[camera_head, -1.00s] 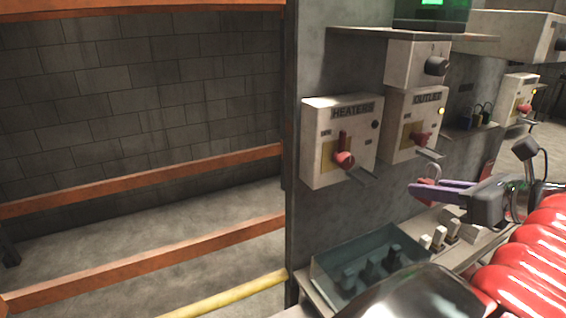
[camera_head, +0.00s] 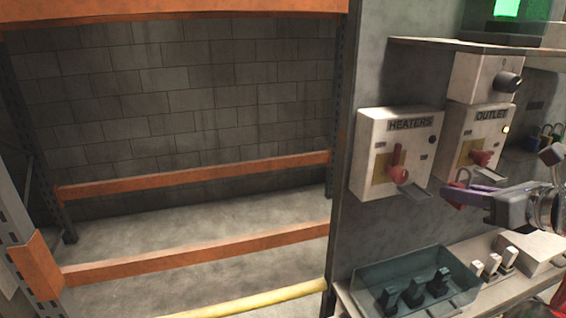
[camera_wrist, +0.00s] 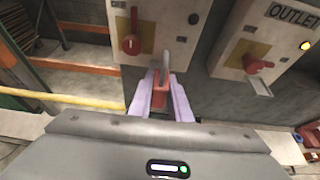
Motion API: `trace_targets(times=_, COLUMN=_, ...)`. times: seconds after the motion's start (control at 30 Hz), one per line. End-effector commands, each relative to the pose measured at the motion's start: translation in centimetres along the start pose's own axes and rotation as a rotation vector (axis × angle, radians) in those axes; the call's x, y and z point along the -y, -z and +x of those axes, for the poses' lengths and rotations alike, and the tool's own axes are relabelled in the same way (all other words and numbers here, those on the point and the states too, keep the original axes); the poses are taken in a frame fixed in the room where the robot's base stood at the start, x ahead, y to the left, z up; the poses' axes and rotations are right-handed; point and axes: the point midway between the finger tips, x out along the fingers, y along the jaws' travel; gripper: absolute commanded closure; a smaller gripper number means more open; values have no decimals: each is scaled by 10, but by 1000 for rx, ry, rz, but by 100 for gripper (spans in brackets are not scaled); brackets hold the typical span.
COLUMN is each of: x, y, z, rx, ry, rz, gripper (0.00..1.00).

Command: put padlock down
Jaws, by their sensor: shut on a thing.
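A red padlock (camera_wrist: 160,98) with a grey metal shackle is held between the two purple fingers of my gripper (camera_wrist: 162,92). The shackle points up in the wrist view. In the head view the padlock (camera_head: 456,190) shows partly behind the fingers of my gripper (camera_head: 470,193), at the right. The gripper is shut on it and holds it in the air, in front of the wall panel and below the OUTLET box (camera_head: 473,140). The HEATERS box (camera_head: 395,150) is just left of it.
A clear teal-tinted box (camera_head: 415,282) with black switches stands on the ledge below my gripper. White switches (camera_head: 494,262) sit right of it. Orange rack beams (camera_head: 200,255) and a yellow rail (camera_head: 280,299) lie left, with bare floor between them.

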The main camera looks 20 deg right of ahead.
Motion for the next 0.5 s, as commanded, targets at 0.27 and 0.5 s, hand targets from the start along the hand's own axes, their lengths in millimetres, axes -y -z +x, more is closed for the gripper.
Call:
trace_targets(times=0.27, x=0, y=-16, z=38, rx=0, ry=-3, rz=-1, gripper=100)
trace_targets(times=0.5, x=0, y=-30, z=72, rx=0, ry=-3, rz=0, gripper=100)
